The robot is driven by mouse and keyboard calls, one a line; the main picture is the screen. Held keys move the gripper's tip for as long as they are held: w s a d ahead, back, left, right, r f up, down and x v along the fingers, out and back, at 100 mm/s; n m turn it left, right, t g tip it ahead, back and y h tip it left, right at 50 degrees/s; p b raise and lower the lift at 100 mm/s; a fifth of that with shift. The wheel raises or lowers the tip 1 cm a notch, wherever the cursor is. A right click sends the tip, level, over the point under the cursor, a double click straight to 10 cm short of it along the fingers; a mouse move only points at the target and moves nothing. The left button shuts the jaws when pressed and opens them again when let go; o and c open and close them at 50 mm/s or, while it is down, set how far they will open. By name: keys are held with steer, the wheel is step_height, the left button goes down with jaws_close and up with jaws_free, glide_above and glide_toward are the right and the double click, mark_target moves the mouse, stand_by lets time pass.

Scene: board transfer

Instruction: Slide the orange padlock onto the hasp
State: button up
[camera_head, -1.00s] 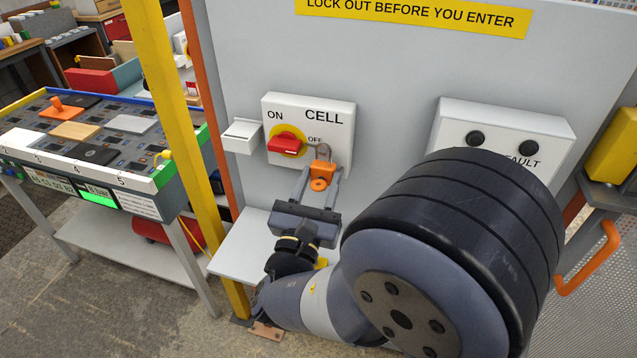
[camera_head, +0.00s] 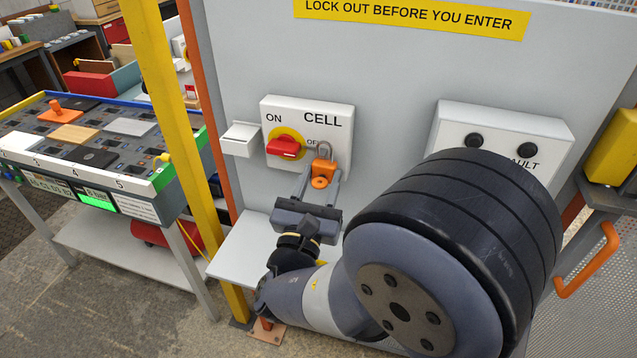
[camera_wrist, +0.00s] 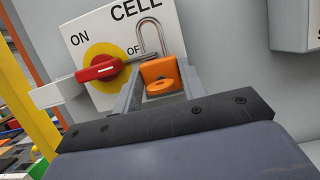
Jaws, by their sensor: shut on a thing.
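The orange padlock (camera_head: 323,169) is held between the fingers of my gripper (camera_head: 320,183), in front of the lower right of the CELL switch box (camera_head: 337,123). In the wrist view the padlock body (camera_wrist: 162,74) sits between the fingertips, with its grey shackle (camera_wrist: 150,40) pointing up. The red switch handle (camera_wrist: 103,70) lies on a yellow disc and points roughly sideways toward OFF. A grey bar, seemingly the hasp (camera_wrist: 138,57), runs from the handle side to the shackle. I cannot tell whether the shackle goes through it or only overlaps it.
A small white holder (camera_head: 240,138) is left of the switch box. A white FAULT box (camera_head: 495,135) is on the panel at right. A yellow post (camera_head: 168,110) and a board table (camera_head: 95,165) stand at left. A white shelf (camera_head: 240,250) is below.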

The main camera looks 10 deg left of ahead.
steer(key=shift+w, duration=0.5)
steer(key=o, duration=1.1)
steer(key=shift+c, duration=0.2)
steer(key=b+v, duration=0.2)
steer(key=v, duration=0.8)
steer(key=shift+s+b, duration=0.4)
steer(key=shift+a, duration=0.1)
steer(key=shift+c, duration=0.5)
